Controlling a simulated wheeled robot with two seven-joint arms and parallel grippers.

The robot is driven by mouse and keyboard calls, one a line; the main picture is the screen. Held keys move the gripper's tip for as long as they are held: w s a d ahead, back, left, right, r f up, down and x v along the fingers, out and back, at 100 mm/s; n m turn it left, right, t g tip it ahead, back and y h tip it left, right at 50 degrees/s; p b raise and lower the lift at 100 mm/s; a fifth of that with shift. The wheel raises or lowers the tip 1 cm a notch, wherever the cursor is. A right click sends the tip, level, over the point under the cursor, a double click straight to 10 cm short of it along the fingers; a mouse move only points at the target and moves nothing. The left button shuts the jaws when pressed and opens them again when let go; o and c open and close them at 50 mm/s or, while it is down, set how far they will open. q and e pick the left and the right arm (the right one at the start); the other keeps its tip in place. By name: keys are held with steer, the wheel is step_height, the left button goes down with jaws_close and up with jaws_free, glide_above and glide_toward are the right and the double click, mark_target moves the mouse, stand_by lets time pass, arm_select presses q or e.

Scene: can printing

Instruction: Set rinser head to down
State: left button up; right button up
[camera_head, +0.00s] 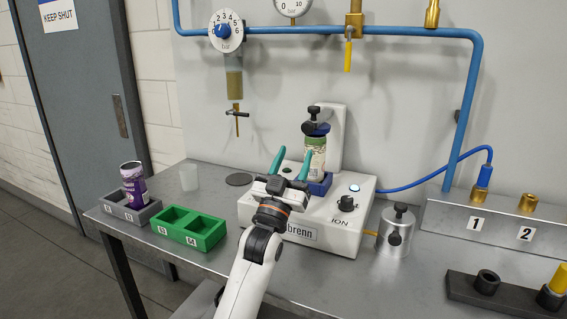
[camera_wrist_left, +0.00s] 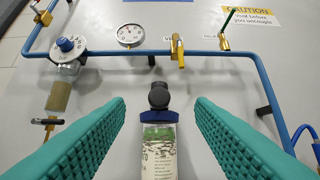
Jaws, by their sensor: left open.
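The white rinser machine (camera_head: 325,228) stands on the steel bench with a lit blue button and an ION knob (camera_head: 346,203). Its black-knobbed rinser head (camera_head: 316,118) sits over a green-and-cream can (camera_head: 315,155) in a blue holder (camera_head: 319,184). In the left wrist view the head's black knob (camera_wrist_left: 158,96) shows right above the can (camera_wrist_left: 159,150). I cannot tell whether the head touches the can. My left gripper (camera_head: 291,158) is open, its teal fingers pointing up in front of the machine. In the wrist view the can and knob appear between the fingers. My right gripper is not in view.
A purple can (camera_head: 133,185) stands in a grey tray (camera_head: 146,214) at the left. A green tray (camera_head: 215,232) lies between it and the machine. A metal cylinder (camera_head: 394,243) and a blue hose (camera_head: 420,181) are at the right.

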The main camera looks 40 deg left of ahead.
arm_select(q)
steer(key=s, duration=0.2)
steer(key=s+d, duration=0.1)
steer(key=s, duration=0.2)
steer(key=shift+s+d+p, duration=0.15)
steer(key=shift+s+p, duration=0.05)
steer(key=shift+p, duration=0.2)
steer(key=shift+f, duration=0.15)
